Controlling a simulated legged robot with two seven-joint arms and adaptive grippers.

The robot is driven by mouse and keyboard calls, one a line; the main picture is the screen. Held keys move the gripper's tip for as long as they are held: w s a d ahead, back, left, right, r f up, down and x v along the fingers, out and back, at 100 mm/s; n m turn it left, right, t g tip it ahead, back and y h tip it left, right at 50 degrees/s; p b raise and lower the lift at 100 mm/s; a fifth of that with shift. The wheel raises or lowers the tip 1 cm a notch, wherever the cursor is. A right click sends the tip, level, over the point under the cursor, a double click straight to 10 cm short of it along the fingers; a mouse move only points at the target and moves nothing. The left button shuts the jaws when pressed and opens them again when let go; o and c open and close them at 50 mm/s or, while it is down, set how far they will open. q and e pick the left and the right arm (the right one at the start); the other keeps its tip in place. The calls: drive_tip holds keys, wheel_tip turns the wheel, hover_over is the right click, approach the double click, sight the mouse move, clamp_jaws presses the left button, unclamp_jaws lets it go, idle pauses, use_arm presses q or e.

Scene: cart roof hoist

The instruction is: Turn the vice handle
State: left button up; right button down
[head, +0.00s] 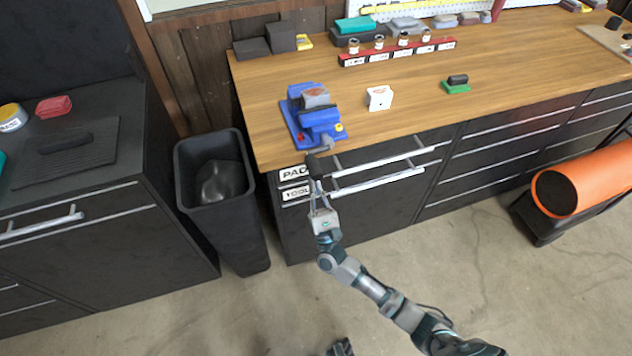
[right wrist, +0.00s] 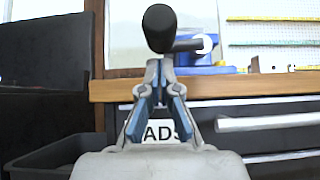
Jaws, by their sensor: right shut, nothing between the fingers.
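The blue vice (head: 320,118) is at the left front of the wooden workbench, and part of it shows in the right wrist view (right wrist: 205,68). Its handle has a grey crank at the vice's front and a dark grip (head: 314,166) hanging out past the bench edge. In the right wrist view the black grip (right wrist: 159,28) points at the camera, just above my fingertips. My right gripper (head: 315,183) is shut and empty, right at the grip's end; I cannot tell whether they touch.
The workbench top (head: 430,70) holds a white block (head: 379,97), a green block (head: 456,87) and a red rack (head: 398,53) of jars. Drawer handles (head: 378,180) protrude below the vice. A dark bin (head: 182,182) stands left, and an orange cylinder (head: 590,178) right.

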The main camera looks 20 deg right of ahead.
use_arm(q)
drive_tip(key=shift+s+a+g, duration=0.25)
drive_tip(key=shift+s+g, duration=0.25)
drive_tip(key=shift+s, duration=0.3)
use_arm(e)
drive_tip(key=shift+r, duration=0.45)
use_arm(q)
drive_tip(key=shift+w, duration=0.1)
